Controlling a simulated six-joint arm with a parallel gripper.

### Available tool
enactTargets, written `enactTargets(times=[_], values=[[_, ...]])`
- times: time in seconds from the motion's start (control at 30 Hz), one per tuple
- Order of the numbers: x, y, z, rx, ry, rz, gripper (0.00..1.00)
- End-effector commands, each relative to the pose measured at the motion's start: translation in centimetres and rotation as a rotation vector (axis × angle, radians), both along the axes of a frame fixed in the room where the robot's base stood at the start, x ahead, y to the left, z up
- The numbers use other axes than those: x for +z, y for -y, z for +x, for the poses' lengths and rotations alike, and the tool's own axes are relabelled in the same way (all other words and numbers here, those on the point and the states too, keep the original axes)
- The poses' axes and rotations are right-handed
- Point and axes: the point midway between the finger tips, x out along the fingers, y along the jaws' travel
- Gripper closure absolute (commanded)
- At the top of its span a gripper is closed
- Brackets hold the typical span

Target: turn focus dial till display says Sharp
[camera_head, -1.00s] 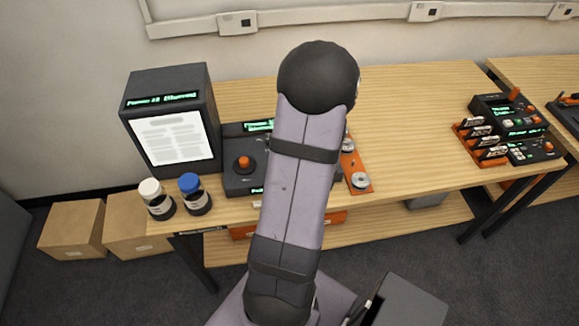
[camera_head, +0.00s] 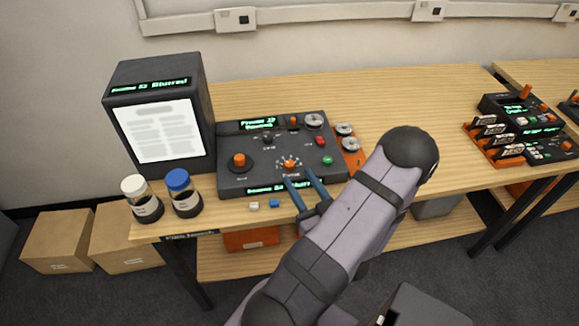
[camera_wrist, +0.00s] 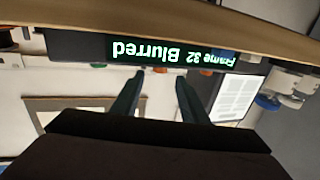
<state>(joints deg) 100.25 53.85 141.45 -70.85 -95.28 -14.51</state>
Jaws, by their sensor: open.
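A dark console (camera_head: 265,178) stands on the wooden bench. It has an orange dial with pale marks around it (camera_head: 289,164) near its front middle, and a larger orange knob (camera_head: 239,160) at its left. I cannot read their labels. The console's front display (camera_head: 280,188) is partly covered by my gripper; in the wrist view this display (camera_wrist: 170,52) appears upside down and reads "Frame 32 Blurred". My gripper (camera_head: 301,179) is open, its two blue fingers at the console's front edge, just short of the marked dial. Contact with the dial cannot be made out.
A dark viewer (camera_head: 195,110) with a lit page stands left of the console. White-capped (camera_head: 137,188) and blue-capped (camera_head: 178,181) jars stand before it. Small white and blue pieces lie at the bench's front edge. An orange plate with metal discs (camera_head: 350,158) sits right; bare bench lies beyond.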

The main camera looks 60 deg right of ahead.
Motion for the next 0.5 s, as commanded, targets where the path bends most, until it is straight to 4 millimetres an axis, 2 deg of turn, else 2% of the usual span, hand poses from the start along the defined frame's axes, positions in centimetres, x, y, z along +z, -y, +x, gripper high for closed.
enactTargets(times=[0.27,0.5], values=[[0.1,0.6,1.2,0.004,-0.001,0.0,0.6],[0.2,1.9,3.6,0.005,-0.003,0.001,0.6]])
